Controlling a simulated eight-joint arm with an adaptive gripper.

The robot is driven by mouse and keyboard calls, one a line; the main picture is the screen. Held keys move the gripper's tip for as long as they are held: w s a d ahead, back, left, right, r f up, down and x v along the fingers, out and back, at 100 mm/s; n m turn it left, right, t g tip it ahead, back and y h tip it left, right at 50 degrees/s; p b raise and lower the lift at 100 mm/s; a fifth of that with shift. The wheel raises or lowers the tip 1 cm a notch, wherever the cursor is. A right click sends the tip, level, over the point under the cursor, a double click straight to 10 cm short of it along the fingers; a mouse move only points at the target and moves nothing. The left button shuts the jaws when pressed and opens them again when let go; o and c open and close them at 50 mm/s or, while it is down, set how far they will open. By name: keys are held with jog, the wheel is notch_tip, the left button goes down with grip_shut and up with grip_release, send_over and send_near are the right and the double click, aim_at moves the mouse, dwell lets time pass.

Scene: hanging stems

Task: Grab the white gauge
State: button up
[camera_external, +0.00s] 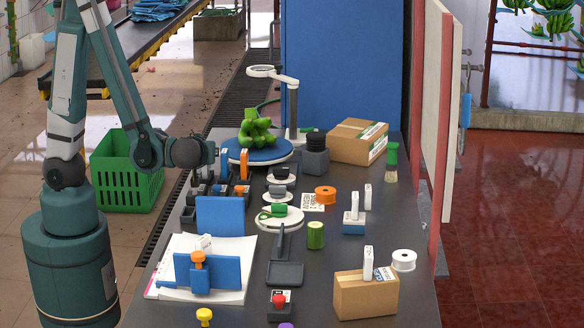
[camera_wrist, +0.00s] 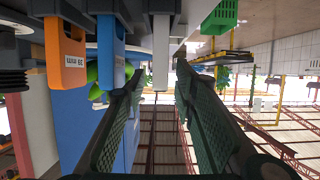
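The white gauge (camera_wrist: 161,55) is a narrow upright bar in the wrist view, in line with the gap between my fingertips. A blue gauge (camera_wrist: 111,58) and an orange gauge (camera_wrist: 66,55) marked in mm stand beside it to the left. My gripper (camera_wrist: 160,72) is open, with one dark padded finger on each side of the white gauge in the picture. No contact shows, and the depth between tips and gauge is hard to tell. In the external view my gripper (camera_external: 213,154) is beside the gauge row at the table's left edge, where the orange gauge (camera_external: 244,164) also shows.
A blue turntable (camera_external: 240,157) with green bananas (camera_external: 257,130) stands just behind the gauges. A blue panel (camera_external: 220,216) stands in front of them. White scales (camera_external: 281,217), a cardboard box (camera_external: 357,141) and other small items crowd the table. A green crate (camera_external: 126,175) is on the floor.

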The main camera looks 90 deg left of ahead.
grip_shut()
jog(key=shift+r, duration=0.1)
jog(key=shift+r+p, duration=1.95)
jog(key=shift+r, duration=2.95)
